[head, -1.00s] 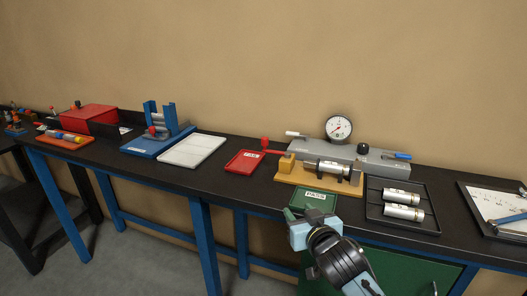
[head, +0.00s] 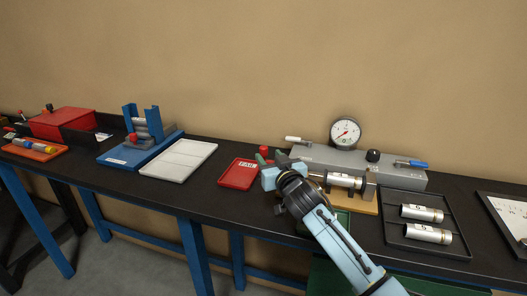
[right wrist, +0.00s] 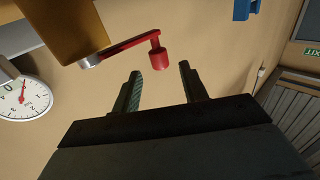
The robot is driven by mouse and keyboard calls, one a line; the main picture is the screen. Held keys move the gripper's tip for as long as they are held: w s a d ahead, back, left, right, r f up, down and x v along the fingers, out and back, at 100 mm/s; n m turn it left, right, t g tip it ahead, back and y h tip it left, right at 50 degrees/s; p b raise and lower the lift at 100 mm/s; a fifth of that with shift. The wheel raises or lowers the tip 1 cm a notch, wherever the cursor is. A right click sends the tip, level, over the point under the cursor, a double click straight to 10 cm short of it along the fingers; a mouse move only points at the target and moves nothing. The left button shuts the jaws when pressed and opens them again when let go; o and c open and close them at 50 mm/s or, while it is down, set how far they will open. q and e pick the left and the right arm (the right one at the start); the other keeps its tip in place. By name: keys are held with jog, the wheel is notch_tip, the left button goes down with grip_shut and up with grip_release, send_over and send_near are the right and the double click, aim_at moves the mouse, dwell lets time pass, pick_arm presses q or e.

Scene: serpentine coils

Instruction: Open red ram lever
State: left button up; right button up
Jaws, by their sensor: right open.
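The red ram lever (right wrist: 130,44) shows in the right wrist view as a red arm from a metal pivot on a yellow block (right wrist: 62,25), with a red knob (right wrist: 159,55) at its end. In the head view only the knob (head: 264,150) shows; my arm hides the rest. My right gripper (head: 271,158) is open beside the lever. In the right wrist view its fingers (right wrist: 160,82) stand apart, with the knob just beyond the gap between them. I cannot see contact. A silver cylinder (head: 345,181) lies in the fixture. My left gripper is not in view.
A grey gauge bench (head: 400,176) with a dial (head: 345,132) stands behind. A red tray (head: 238,174) is left of my gripper. A black tray (head: 450,245) with two cylinders is at right. A white tray (head: 180,160) is farther left.

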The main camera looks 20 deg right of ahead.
aim_at(265, 152)
jog(key=w, duration=0.3)
jog(key=shift+w+a, duration=0.1)
jog(key=shift+w, duration=0.3)
jog(key=shift+w+a+b, duration=0.1)
jog(key=shift+w+b, duration=0.25)
jog(key=shift+w, duration=0.55)
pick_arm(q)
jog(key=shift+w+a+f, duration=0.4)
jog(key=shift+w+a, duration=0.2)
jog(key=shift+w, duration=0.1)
